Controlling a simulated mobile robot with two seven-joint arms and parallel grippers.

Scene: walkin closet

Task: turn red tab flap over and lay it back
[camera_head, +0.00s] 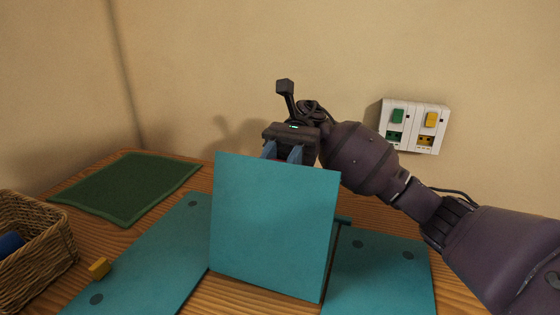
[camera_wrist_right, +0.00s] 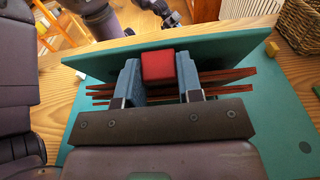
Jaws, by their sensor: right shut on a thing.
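A teal flap (camera_head: 275,225) stands nearly upright between two flat teal panels, a left one (camera_head: 150,262) and a right one (camera_head: 385,280). My right gripper (camera_head: 282,152) is behind the flap's top edge, its fingertips partly hidden by it. In the right wrist view, the gripper's blue fingers (camera_wrist_right: 160,88) are shut on a red tab (camera_wrist_right: 159,66) at the edge of the flap (camera_wrist_right: 215,51). The tab is hidden in the head view.
A wicker basket (camera_head: 40,255) holding something blue stands at the left. A dark green mat (camera_head: 130,187) lies at the back left. A wall plate (camera_head: 414,126) with green and yellow switches is at the right.

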